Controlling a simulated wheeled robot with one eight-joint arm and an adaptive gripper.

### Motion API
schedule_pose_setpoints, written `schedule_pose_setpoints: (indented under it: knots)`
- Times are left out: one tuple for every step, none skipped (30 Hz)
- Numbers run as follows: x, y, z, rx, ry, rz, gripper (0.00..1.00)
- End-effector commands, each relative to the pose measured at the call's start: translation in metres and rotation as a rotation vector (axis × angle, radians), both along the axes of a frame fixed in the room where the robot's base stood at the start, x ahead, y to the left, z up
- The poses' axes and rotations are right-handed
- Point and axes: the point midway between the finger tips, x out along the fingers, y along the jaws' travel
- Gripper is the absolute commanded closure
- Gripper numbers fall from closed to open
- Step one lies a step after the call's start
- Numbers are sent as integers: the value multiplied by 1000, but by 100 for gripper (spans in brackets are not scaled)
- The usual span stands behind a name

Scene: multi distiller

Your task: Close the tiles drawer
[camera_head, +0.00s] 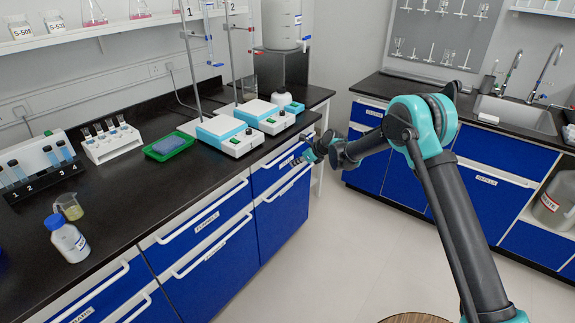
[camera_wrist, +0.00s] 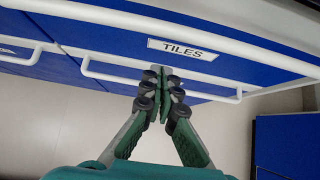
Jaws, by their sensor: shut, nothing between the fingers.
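The tiles drawer (camera_head: 266,175) is a blue front in the right-hand unit of the left counter, below the hotplates. In the wrist view its blue front (camera_wrist: 235,66) carries a white TILES label (camera_wrist: 183,49). A thick white bar runs above the label, and a thinner white handle (camera_wrist: 105,74) runs below it. My gripper (camera_head: 298,160) is at the front of this unit. In the wrist view my gripper (camera_wrist: 163,90) has its fingertips together, empty, just below the label. I cannot tell whether it touches the front, or how far the drawer stands out.
The funnels drawer (camera_head: 203,229) is to the left. Hotplates (camera_head: 228,134) and a green tray (camera_head: 168,146) stand on the dark counter. A sink counter (camera_head: 500,125) with blue cabinets is on the right. The floor (camera_head: 340,250) between is clear.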

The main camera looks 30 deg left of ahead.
Motion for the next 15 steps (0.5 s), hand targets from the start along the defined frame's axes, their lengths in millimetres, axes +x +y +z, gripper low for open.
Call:
schedule_pose_setpoints:
  knots:
    - [0, -7, 6, -1, 0, -1, 100]
    - [0, -11, 9, -1, 0, -1, 100]
    - [0, -16, 14, -1, 0, -1, 100]
    - [-1, -20, 18, -1, 0, -1, 100]
    - [-1, -24, 22, -2, 0, -1, 100]
    - [-2, -29, 27, -2, 1, -1, 100]
    - [-2, -33, 31, -2, 0, -1, 100]
    - [-2, -37, 34, -2, 0, -1, 100]
    - [-2, -41, 39, -2, 0, -1, 100]
    - [-3, -45, 42, -2, 0, -1, 100]
    - [-3, -48, 45, -2, -1, -2, 100]
    - [-3, -51, 48, -2, -1, -1, 100]
    - [-3, -53, 51, -2, -1, -1, 100]
    - [-4, -55, 52, -2, -1, -1, 100]
    - [-4, -57, 54, -2, -1, -1, 100]
